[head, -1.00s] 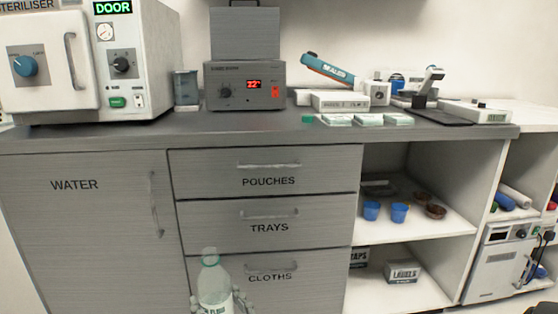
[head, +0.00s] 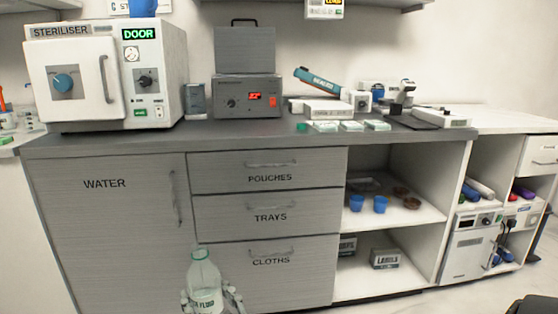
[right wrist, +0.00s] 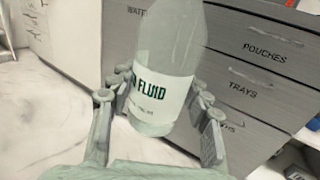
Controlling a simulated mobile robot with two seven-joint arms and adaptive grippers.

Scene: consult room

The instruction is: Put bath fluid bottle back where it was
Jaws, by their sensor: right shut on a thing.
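The bath fluid bottle (head: 205,272) is a clear, pale green bottle with a white label. My right gripper (head: 211,301) is shut on it and holds it upright at the bottom of the head view, in front of the cabinet. In the right wrist view the bottle (right wrist: 167,75) stands between the two fingers of the gripper (right wrist: 158,112), and its label partly reads "FLUID". Its top is cut off there. My left gripper is not in view.
The grey counter (head: 240,135) carries a steriliser (head: 105,75) with a DOOR display and a lidded bath unit (head: 247,97). Below are a WATER door (head: 110,220) and drawers (head: 265,215). Open shelves (head: 400,212) at right hold blue cups and a LABELS box (head: 385,259).

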